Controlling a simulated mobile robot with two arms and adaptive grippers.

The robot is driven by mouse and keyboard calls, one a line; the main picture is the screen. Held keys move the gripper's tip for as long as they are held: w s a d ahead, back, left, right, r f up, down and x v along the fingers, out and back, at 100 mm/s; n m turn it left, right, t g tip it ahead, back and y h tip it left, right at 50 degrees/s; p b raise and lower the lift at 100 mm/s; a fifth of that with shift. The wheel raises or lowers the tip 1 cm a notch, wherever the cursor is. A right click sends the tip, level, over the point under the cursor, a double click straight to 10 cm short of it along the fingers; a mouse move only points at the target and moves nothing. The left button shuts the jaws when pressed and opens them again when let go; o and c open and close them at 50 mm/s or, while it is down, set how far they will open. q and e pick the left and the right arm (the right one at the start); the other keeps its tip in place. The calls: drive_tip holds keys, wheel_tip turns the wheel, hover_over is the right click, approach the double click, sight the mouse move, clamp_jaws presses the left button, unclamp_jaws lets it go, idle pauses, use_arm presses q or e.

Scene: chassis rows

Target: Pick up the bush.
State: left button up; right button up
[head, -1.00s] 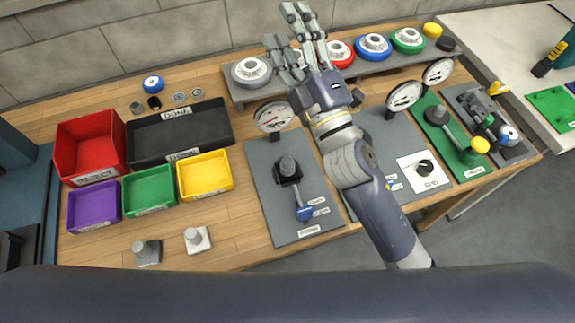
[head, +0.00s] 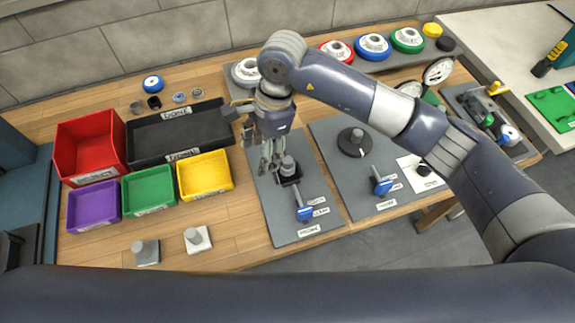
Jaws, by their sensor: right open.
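No part in view is plainly marked as the bush. One candidate is the grey cylindrical part (head: 288,165), upright in a black clamp (head: 289,178) on the left grey plate (head: 283,226). My left gripper is not in view.
A black tray (head: 222,112) and red (head: 84,148), purple (head: 94,205), green (head: 148,187) and yellow (head: 205,174) bins stand left of the gripper. A blue handle (head: 304,213) sticks up in front of the clamp. Bare wood (head: 235,225) lies left of the plate.

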drive_tip(key=h, duration=0.2)
hover_over(286, 161)
drive_tip(key=a, duration=0.1)
drive_tip(key=shift+t, duration=0.4)
drive_tip(key=f, duration=0.1)
drive_tip(key=f+p, duration=0.1)
drive_tip(key=f, duration=0.2)
drive_tip(key=shift+d, duration=0.25)
drive_tip(key=shift+w+f+p, duration=0.1)
drive_tip(key=shift+f+p, duration=0.2)
drive_tip(key=shift+f, duration=0.35)
drive_tip(key=shift+f+p, duration=0.3)
drive_tip(key=f+p, duration=0.1)
drive_tip(key=f, duration=0.2)
drive_tip(key=shift+d+f+p, duration=0.2)
drive_tip(key=shift+f+p, duration=0.05)
drive_tip(key=shift+p, duration=0.1)
drive_tip(key=shift+f, duration=0.55)
drive_tip(key=c, duration=1.3)
drive_tip(key=shift+r, duration=0.15)
